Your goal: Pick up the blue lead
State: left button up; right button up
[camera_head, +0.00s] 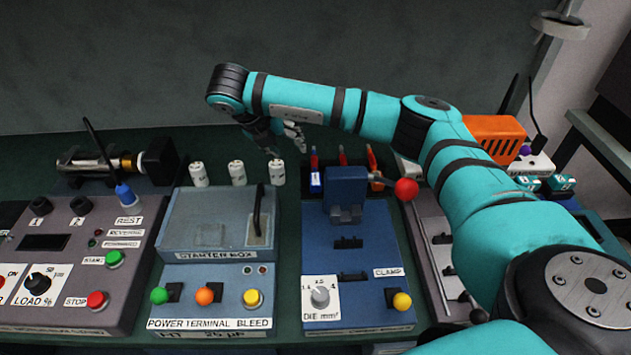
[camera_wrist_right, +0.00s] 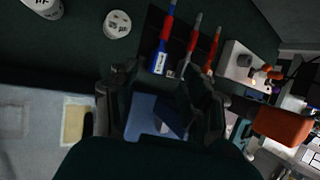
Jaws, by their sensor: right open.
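A lead with a blue lower part and a red upper part (camera_head: 315,181) stands behind the blue clamp unit, leftmost of three. In the right wrist view this blue-marked lead (camera_wrist_right: 159,60) lies just ahead of my fingers, between their lines. A second lead (camera_wrist_right: 190,45) and a third lead (camera_wrist_right: 212,48), both with red parts, stand to its right. My left gripper is not in view.
Three white cylinders (camera_head: 238,173) stand left of the leads. The blue clamp unit (camera_head: 345,235), with a red-balled lever (camera_head: 406,189), is in front. The starter box (camera_head: 215,225) is at its left. An orange box (camera_head: 495,137) stands at the right.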

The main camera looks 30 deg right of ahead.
jog(key=p, duration=0.2)
send_near(314, 170)
jog(key=x, duration=0.3)
jog(key=shift+a, duration=0.1)
jog(key=shift+d+f, duration=0.25)
jog(key=shift+f, duration=0.2)
jog(key=p+x, duration=0.1)
jog(key=x, duration=0.3)
jog(key=shift+d+f, duration=0.1)
jog(key=shift+d, duration=0.15)
jog(key=shift+w+d+f, duration=0.1)
jog(key=shift+d+f, duration=0.05)
jog(key=shift+f, duration=0.2)
jog(key=shift+c, duration=0.3)
grip_shut()
